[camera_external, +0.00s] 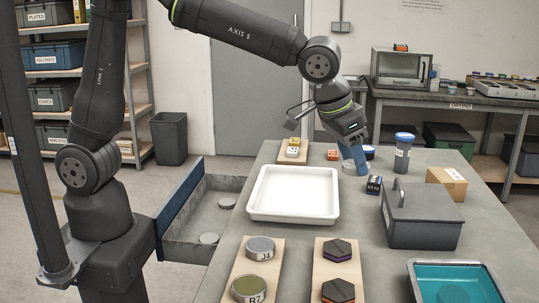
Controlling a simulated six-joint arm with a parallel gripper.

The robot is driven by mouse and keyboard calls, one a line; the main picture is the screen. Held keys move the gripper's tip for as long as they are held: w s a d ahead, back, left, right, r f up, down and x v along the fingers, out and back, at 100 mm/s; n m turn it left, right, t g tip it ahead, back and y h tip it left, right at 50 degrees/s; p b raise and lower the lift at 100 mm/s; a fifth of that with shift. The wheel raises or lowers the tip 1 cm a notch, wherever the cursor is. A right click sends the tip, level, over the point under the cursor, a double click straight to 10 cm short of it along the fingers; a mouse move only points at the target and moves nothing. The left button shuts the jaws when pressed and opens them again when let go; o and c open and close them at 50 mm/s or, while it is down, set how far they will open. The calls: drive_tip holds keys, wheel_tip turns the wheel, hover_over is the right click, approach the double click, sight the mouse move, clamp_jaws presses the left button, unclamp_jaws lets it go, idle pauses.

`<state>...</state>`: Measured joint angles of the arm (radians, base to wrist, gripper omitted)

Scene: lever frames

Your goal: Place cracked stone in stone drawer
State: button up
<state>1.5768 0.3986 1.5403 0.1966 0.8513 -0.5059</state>
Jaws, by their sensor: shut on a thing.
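An open drawer (186,238) with a blue front sticks out from the left side of the grey table. My gripper (352,146) is over the far part of the table, beyond the white tray, pointing down. It is shut on a blue object (355,160), whose shape is partly hidden. The object is at or just above the tabletop; I cannot tell if it touches.
A white tray (261,213) is mid-table. Near it, wooden boards hold labelled discs (259,248) and dark hexagonal pieces (340,250). A lidded grey box (424,222), cardboard box (447,183), blue-capped jar (403,155) and teal basin (455,287) stand right.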

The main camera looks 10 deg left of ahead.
drive_tip(key=s+m, duration=0.2)
drive_tip(key=s, duration=0.8)
drive_tip(key=f, duration=0.5)
drive_tip(key=shift+w, duration=0.2)
hover_over(373, 238)
drive_tip(key=a, duration=0.1)
drive_tip(key=f, duration=0.7)
drive_tip(key=shift+s+a, duration=0.2)
drive_tip(key=shift+f, duration=2)
drive_tip(key=shift+f, duration=0.2)
drive_tip(key=o, duration=1)
drive_tip(key=shift+r, duration=0.15)
